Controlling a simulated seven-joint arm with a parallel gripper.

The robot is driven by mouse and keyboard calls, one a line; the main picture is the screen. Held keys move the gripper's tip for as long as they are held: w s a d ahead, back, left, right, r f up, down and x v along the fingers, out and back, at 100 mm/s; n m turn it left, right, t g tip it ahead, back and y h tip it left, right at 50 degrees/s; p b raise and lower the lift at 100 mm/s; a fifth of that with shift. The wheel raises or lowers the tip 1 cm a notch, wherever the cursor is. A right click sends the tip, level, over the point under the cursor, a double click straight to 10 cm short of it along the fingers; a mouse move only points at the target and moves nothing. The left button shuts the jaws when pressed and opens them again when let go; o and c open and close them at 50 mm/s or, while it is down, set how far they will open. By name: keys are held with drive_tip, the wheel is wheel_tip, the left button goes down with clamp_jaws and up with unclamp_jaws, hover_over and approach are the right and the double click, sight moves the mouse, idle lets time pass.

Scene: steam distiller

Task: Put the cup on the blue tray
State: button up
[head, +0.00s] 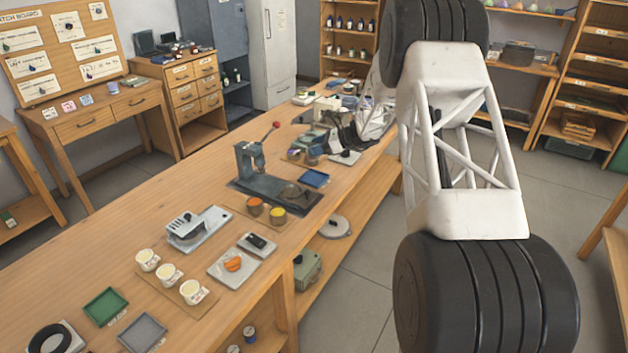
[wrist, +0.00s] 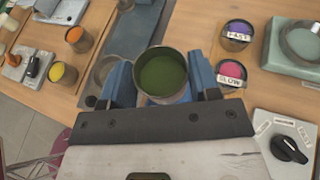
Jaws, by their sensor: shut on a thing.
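The cup (wrist: 162,75), a round dark vessel with a green inside, shows upright in the wrist view. My gripper (wrist: 163,82) is shut on it, with one blue finger on each side. In the head view my gripper (head: 345,138) is low over the bench, just behind the blue tray as seen there. The blue tray (head: 314,178) lies flat beside the press, and its visible surface is bare. In the wrist view a blue strip shows under the cup; I cannot tell whether it is the tray. The cup's height above the bench is unclear.
A lever press (head: 258,165) stands left of the tray. Purple FAST (wrist: 236,35) and magenta SLOW (wrist: 231,75) cups stand close on the right in the wrist view. A knob box (wrist: 285,143) is nearby. Orange (head: 254,206) and yellow (head: 277,216) cups stand near the press.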

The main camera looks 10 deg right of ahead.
drive_tip(key=shift+f, duration=0.1)
drive_tip(key=shift+f, duration=3.05)
drive_tip(key=shift+f, duration=1.9)
drive_tip(key=o, duration=1)
drive_tip(key=shift+f, duration=0.1)
drive_tip(key=shift+o, duration=0.2)
